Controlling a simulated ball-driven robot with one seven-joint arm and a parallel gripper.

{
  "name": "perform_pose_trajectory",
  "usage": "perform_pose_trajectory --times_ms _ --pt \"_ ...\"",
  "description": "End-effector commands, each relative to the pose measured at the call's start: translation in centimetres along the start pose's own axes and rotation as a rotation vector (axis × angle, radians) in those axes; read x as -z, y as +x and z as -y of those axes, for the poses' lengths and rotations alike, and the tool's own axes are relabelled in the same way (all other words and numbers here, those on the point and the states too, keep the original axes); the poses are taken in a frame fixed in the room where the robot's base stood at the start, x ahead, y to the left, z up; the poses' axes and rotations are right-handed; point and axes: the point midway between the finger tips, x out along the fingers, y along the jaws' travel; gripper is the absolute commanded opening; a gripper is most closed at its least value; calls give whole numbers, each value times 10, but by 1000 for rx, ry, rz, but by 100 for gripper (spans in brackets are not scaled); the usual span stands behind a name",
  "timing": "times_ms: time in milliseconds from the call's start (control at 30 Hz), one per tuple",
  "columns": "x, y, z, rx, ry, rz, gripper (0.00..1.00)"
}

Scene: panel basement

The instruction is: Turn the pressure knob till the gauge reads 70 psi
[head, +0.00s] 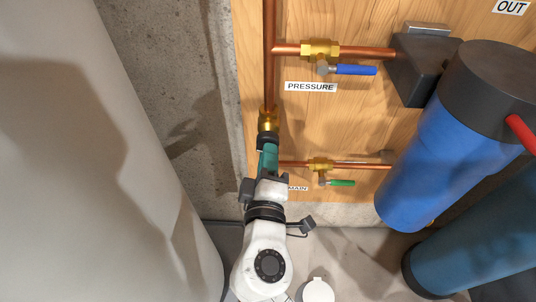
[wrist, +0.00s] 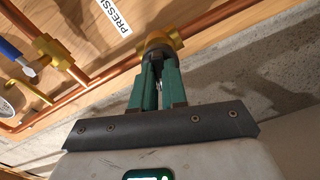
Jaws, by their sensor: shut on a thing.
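The dark pressure knob (head: 267,141) sits below a brass fitting (head: 268,121) on the vertical copper pipe. In the wrist view the knob (wrist: 156,50) shows between the green fingertips, under the brass fitting (wrist: 162,38). My gripper (head: 268,151) is shut on the knob; its fingers also fill the middle of the wrist view (wrist: 157,66). The fingers hide much of the knob. A white round dial, likely the gauge (wrist: 7,108), is cut off at the left edge of the wrist view. Its reading is not legible.
A PRESSURE label (head: 310,87) is on the wooden panel. A blue-handled valve (head: 355,70) and a green-handled valve (head: 340,183) stick out to the right. A blue filter cylinder (head: 430,150) stands further right. A large pale tank (head: 90,150) fills the left.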

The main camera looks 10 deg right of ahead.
Motion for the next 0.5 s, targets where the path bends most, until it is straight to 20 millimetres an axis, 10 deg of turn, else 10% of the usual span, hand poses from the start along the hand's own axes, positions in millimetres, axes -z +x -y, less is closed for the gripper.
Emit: perform_pose_trajectory --times_ms 433,500 --pt "1 0 1 2 -9 -3 0" --pt "1 0 1 1 -9 -3 19"
